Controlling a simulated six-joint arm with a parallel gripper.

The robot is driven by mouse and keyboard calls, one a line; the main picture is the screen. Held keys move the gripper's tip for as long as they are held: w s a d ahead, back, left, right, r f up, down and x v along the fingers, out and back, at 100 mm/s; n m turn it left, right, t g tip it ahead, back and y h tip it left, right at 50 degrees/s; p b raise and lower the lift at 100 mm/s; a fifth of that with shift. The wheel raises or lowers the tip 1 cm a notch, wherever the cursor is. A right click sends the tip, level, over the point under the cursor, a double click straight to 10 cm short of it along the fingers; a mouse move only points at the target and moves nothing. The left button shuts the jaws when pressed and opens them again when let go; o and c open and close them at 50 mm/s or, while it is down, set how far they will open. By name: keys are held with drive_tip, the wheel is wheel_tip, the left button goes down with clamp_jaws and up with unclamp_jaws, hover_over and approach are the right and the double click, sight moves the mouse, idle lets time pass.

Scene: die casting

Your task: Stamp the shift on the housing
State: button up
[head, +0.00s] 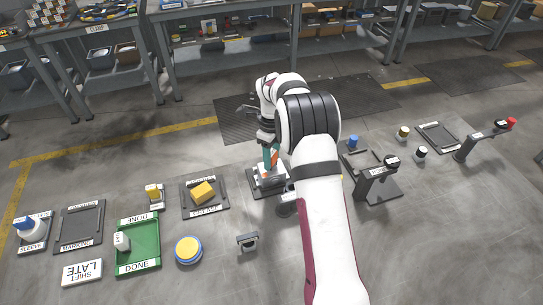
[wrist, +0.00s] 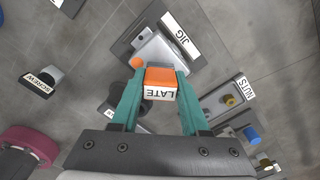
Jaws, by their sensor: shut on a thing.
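My gripper (wrist: 160,85) has teal fingers shut on an orange stamp (wrist: 162,78) with a white LATE label. In the head view the orange stamp (head: 274,158) is partly hidden by my gripper (head: 270,158), which points down above the jig. The jig (wrist: 187,42) is a dark plate with a white JIG label. A pale grey block, seemingly the housing (wrist: 155,50), sits on it, partly hidden behind the stamp. It shows as a pale shape in the head view (head: 262,178). I cannot tell whether the stamp touches it.
A card reading SHIFT LATE (head: 82,272) lies at front left, beside a green DONE tray (head: 137,268) holding a white piece. A dark tray with a yellow block (head: 203,192) is left of the jig. A black stand (head: 375,185) is at right. A SCREW holder (wrist: 42,80) stands nearby.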

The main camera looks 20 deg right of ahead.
drive_tip(key=shift+f, duration=0.55)
idle(1.1)
drive_tip(key=shift+r, duration=0.1)
drive_tip(key=shift+r, duration=3.45)
